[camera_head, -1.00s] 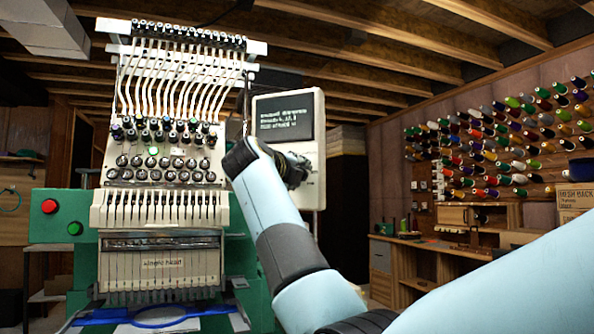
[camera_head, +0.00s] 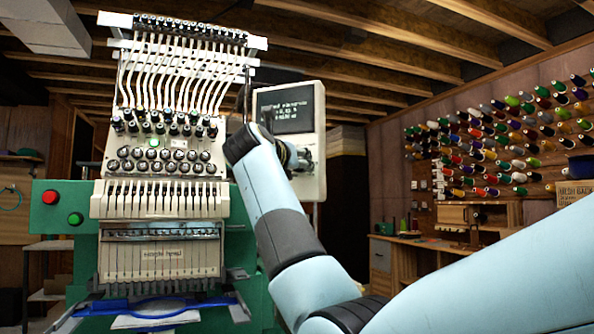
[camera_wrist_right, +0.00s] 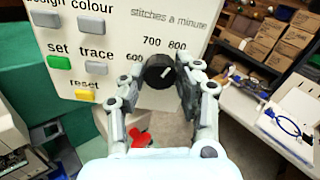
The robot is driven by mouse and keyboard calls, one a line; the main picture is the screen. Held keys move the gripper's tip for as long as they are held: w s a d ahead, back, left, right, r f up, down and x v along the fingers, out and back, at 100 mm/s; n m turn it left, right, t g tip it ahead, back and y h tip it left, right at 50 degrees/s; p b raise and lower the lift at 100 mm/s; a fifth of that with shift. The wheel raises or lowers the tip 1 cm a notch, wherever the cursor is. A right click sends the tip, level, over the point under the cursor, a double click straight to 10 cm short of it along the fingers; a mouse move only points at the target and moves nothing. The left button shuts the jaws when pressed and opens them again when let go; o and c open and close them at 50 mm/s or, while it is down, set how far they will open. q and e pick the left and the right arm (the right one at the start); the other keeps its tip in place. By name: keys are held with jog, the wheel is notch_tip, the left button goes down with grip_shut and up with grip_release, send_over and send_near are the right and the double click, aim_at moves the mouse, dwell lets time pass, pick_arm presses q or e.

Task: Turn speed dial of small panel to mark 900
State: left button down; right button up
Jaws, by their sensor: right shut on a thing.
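The small panel (camera_head: 311,127) is a pale box with a dark screen, right of the embroidery machine. In the right wrist view the panel face (camera_wrist_right: 115,38) shows "stitches a minute" above a black, round speed dial (camera_wrist_right: 158,72). A white line on the dial points up and right, roughly toward 800. Marks 600, 700 and 800 show; 900 is not visible, with my right finger covering the dial's right side. My right gripper (camera_wrist_right: 157,86) is shut on the dial, one finger on each side. In the head view my forearm mostly hides this gripper (camera_head: 293,158). My left gripper is not in view.
Buttons for set (camera_wrist_right: 59,62), trace (camera_wrist_right: 96,68) and reset (camera_wrist_right: 85,96) sit left of the dial, close to my left-hand finger. The embroidery machine (camera_head: 160,205) stands left of the panel. A wall of thread spools (camera_head: 500,140) and a workbench are farther right.

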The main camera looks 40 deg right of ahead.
jog(key=shift+s+r+m+b, duration=0.15)
jog(key=shift+m+b, duration=1.4)
jog(key=shift+m, duration=1.25)
jog(key=shift+w+r+m+b, duration=0.15)
jog(key=shift+m+b, duration=1.35)
jog(key=shift+m, duration=1.3)
jog(key=shift+s, duration=0.1)
jog(key=o, duration=1.1)
jog(key=shift+o, duration=0.2)
jog(key=shift+f, duration=0.15)
jog(key=v, duration=1.2)
